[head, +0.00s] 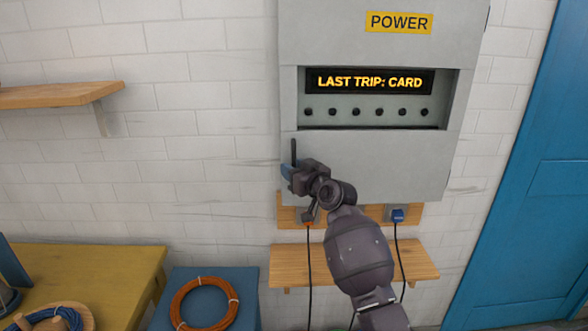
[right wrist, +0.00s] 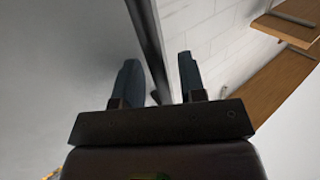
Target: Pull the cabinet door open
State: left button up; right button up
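The grey power cabinet (head: 365,160) hangs on the white brick wall, and its door looks shut. A dark upright handle bar (head: 294,151) stands at the door's lower left edge. My right gripper (head: 287,172) is at the lower end of this bar. In the right wrist view, my right gripper's two fingers (right wrist: 160,82) are apart, with the dark bar (right wrist: 150,45) running between them, closer to the left finger. I cannot tell whether that finger touches it. The grey door face (right wrist: 65,70) fills the left side there. My left gripper is not in view.
A wooden shelf (head: 290,264) and plugs with cables (head: 398,216) are below the cabinet. A blue box with an orange coil (head: 205,303) and a yellow table (head: 90,265) stand at lower left. A blue door (head: 545,160) is at right.

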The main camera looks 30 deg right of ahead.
grip_shut()
dwell(0.3)
